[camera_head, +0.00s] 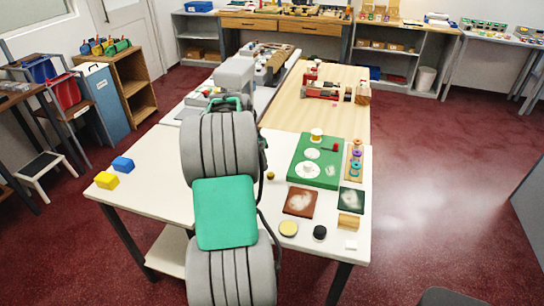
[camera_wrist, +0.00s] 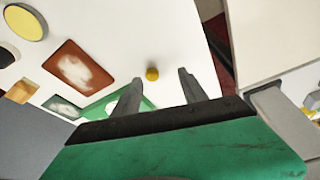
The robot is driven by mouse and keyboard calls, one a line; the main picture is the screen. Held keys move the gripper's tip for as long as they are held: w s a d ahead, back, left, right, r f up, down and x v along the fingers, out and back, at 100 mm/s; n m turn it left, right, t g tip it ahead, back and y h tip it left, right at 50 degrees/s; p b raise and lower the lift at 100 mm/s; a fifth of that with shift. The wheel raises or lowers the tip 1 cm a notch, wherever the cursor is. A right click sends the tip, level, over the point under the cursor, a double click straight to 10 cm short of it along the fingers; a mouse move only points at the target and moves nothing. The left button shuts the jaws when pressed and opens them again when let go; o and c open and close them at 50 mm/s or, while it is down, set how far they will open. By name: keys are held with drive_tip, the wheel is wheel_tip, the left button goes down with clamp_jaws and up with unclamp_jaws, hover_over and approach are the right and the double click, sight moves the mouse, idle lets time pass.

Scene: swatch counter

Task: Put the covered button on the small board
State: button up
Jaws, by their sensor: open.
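In the wrist view the yellow piece (camera_wrist: 152,73) shows between the fingertips of my gripper (camera_wrist: 160,77), which is open and empty. I cannot tell how far above it the fingers are. A small red-brown board (camera_head: 300,202) with a pale patch lies nearby, also in the wrist view (camera_wrist: 78,67). A small dark green board (camera_head: 351,198) lies right of it. Which one is the task's board is unclear. My arm hides the gripper in the head view.
A larger green board (camera_head: 303,177) with white discs lies behind the small boards. A pale yellow disc (camera_head: 288,228), a black round piece (camera_head: 319,232) and a wooden block (camera_head: 348,220) lie in front. Yellow (camera_head: 106,180) and blue (camera_head: 122,164) blocks lie far left.

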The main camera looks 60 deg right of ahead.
sight(271, 174)
drive_tip(key=s+d, duration=0.1)
drive_tip(key=s+d+f+m, duration=0.1)
drive_tip(key=shift+s+d, duration=0.3)
drive_tip(key=shift+d, duration=0.05)
drive_tip(key=p+x, duration=0.2)
drive_tip(key=x, duration=0.4)
drive_tip(key=shift+s+f, duration=0.1)
drive_tip(key=shift+f, duration=0.3)
clamp_jaws()
